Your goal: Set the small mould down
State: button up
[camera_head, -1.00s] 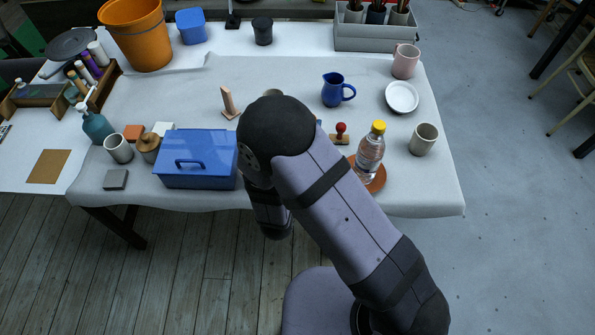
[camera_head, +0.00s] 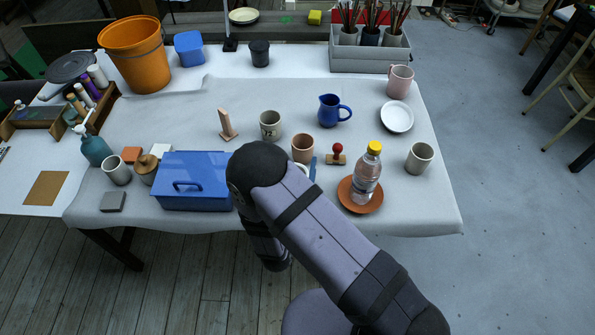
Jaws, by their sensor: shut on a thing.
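My gripper is not in view; my own arm links cover the front middle of the table and hide whatever is beneath them. I cannot make out for sure which thing is the small mould. A white rim (camera_head: 304,170) of something shows just past my arm, mostly hidden by it. A small white block (camera_head: 161,150) lies behind the blue toolbox, beside an orange block (camera_head: 131,154).
The blue toolbox (camera_head: 194,187) stands at the table's front, left of my arm. A terracotta cup (camera_head: 303,150), a speckled cup (camera_head: 271,126), a red-knobbed stamp (camera_head: 337,158) and a bottle (camera_head: 367,178) stand near my arm. Bare cloth (camera_head: 265,92) lies behind them.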

jog(key=shift+f, duration=1.6)
jog(key=shift+f, duration=0.3)
jog(key=o, duration=1.2)
jog(key=shift+o, duration=0.2)
jog(key=shift+s, duration=0.1)
jog(key=s+b, duration=0.1)
jog(key=s, duration=0.1)
jog(key=s+a+b, duration=0.1)
jog(key=s, duration=0.2)
jog(key=shift+s+a, duration=0.15)
jog(key=shift+s, duration=0.1)
jog(key=shift+o, duration=0.5)
jog(key=shift+s+a+r, duration=0.1)
jog(key=shift+s+r, duration=0.05)
jog(key=shift+s, duration=0.65)
